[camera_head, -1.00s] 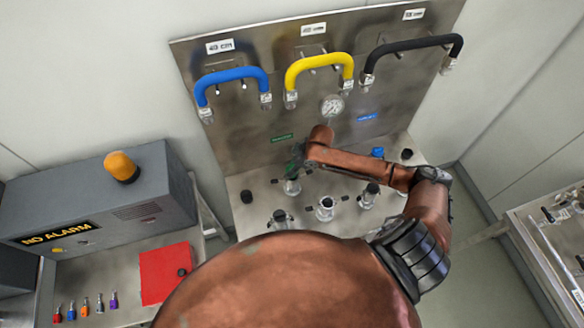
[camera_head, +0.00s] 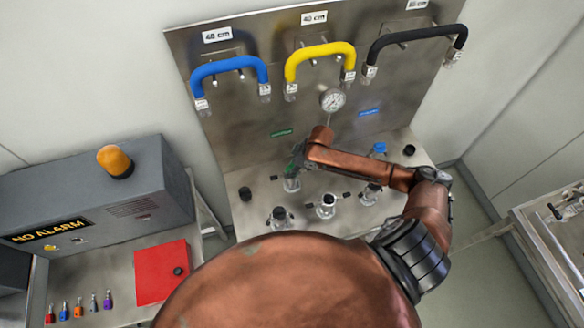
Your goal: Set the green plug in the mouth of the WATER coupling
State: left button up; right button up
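My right arm comes in from the right and bends down over the steel bench. Its gripper (camera_head: 295,164) is at the back-left coupling (camera_head: 292,184), and my wrist hides much of it. A small green part (camera_head: 290,168) shows at the gripper, right above this coupling. I cannot tell whether it is the green plug or a green handle, nor whether the fingers are closed on it. A green label (camera_head: 282,133) and a blue label (camera_head: 369,112) are on the panel behind. Their words are too small to read, so I cannot tell which coupling is WATER. My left gripper is out of view.
More couplings stand in front (camera_head: 327,206), (camera_head: 280,217), (camera_head: 371,192), and a blue-topped fitting (camera_head: 378,149) at the back right. Blue (camera_head: 230,67), yellow (camera_head: 320,50) and black (camera_head: 415,38) hoses hang on the panel.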

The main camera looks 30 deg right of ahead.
jog(key=shift+f, duration=0.1)
dwell(0.3)
jog(key=o, duration=1.2)
jog(key=v, duration=1.2)
jog(key=shift+s, duration=0.1)
